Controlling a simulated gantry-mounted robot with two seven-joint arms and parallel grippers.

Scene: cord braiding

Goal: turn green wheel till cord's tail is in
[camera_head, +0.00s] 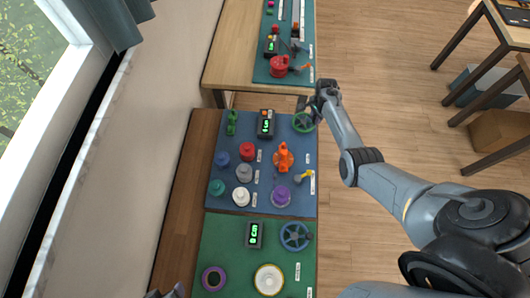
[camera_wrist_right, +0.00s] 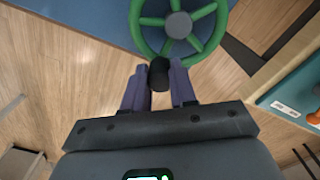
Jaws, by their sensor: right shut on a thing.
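The green wheel (camera_head: 303,122) stands at the far right corner of the blue mat. In the right wrist view the wheel (camera_wrist_right: 180,24) shows its green rim, spokes and grey hub, with a black handle knob (camera_wrist_right: 159,74) at its near side. My right gripper (camera_wrist_right: 159,88) is shut on this knob, its purple fingers on both sides. It also shows at the wheel in the head view (camera_head: 312,108). A dark piece at the bottom edge of the head view may be my left gripper (camera_head: 172,293); its fingers cannot be made out. I cannot make out the cord or its tail.
The blue mat (camera_head: 225,158) carries an orange device (camera_head: 284,157), a display box (camera_head: 265,123), a green part (camera_head: 232,122) and several coloured spools. A green mat with a blue wheel (camera_head: 295,236) lies nearer. Another table (camera_head: 232,60) stands beyond. Floor is open on the right.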

